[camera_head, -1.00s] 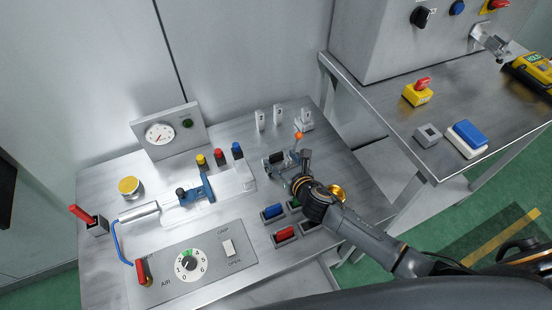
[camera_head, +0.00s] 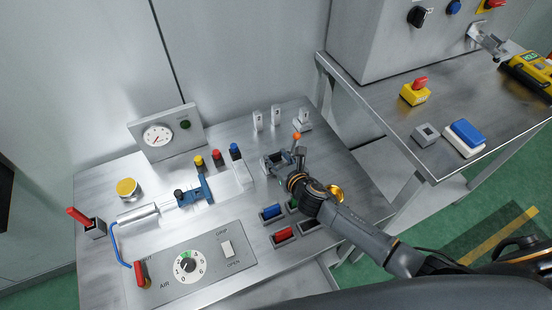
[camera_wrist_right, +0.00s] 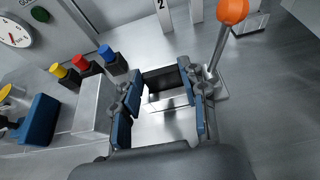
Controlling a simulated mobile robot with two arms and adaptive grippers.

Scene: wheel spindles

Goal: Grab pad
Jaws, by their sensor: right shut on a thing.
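A pad-like metallic block with a dark top (camera_wrist_right: 165,118) sits between the two blue-lined fingers of my right gripper (camera_wrist_right: 163,108) in the right wrist view. The fingers are closed against its sides. In the head view my right gripper (camera_head: 280,164) is low over the workbench, just left of the lever with the orange ball (camera_head: 297,136). The gripper and wrist cover most of the block there, so I cannot tell whether it touches the bench. My left gripper is not in view.
The blue clamp slide (camera_head: 195,190) and several coloured buttons (camera_head: 217,159) lie to the left. Coloured rocker switches (camera_head: 284,235) sit near the front edge. White numbered switches (camera_head: 276,115) stand behind. A second table (camera_head: 380,115) is at the right.

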